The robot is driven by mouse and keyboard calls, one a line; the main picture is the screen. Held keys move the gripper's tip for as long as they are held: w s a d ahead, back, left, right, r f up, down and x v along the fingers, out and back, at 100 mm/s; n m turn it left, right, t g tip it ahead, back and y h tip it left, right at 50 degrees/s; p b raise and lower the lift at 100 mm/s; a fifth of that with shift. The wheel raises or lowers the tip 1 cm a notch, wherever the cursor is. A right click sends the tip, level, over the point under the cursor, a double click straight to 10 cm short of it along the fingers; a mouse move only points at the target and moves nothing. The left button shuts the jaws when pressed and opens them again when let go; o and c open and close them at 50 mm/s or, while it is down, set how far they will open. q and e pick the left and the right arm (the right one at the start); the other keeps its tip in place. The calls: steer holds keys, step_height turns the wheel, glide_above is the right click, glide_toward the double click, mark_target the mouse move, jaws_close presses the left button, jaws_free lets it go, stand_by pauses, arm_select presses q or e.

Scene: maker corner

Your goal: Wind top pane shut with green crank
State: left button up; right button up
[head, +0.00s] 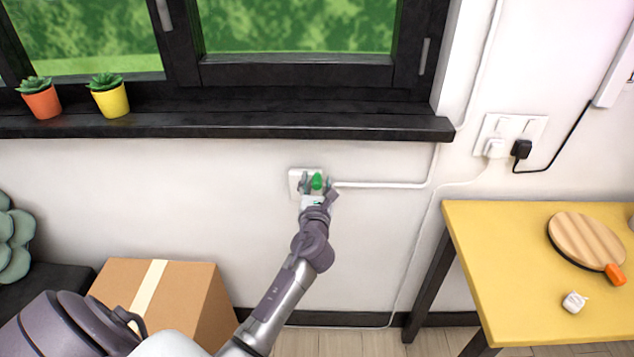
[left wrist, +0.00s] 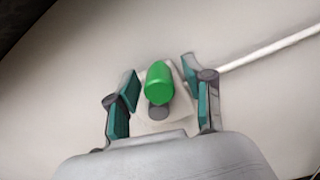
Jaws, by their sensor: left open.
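The green crank knob (head: 317,182) stands out from a small white wall plate (head: 295,181) below the window sill. My left gripper (head: 317,187) is at the plate, with its arm reaching up from the bottom. In the left wrist view the green knob (left wrist: 159,83) lies between the two open fingers (left wrist: 163,95), with a gap on each side. A grey round part shows just below the knob. The window (head: 297,70) is seen only in its lower part; the top pane is out of view. My right gripper is not in view.
A black sill (head: 230,125) juts out above the crank, with two potted succulents (head: 110,98) at its left. A cardboard box (head: 185,290) stands below left. A yellow table (head: 500,270) with a round wooden board (head: 585,240) stands at right. A white cable conduit (head: 385,185) runs right from the plate.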

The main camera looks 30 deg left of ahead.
arm_select(q)
steer(key=shift+w, duration=0.1)
jaws_close()
stand_by(0.3)
steer(key=shift+a+r, duration=0.1)
steer(key=shift+a, duration=0.1)
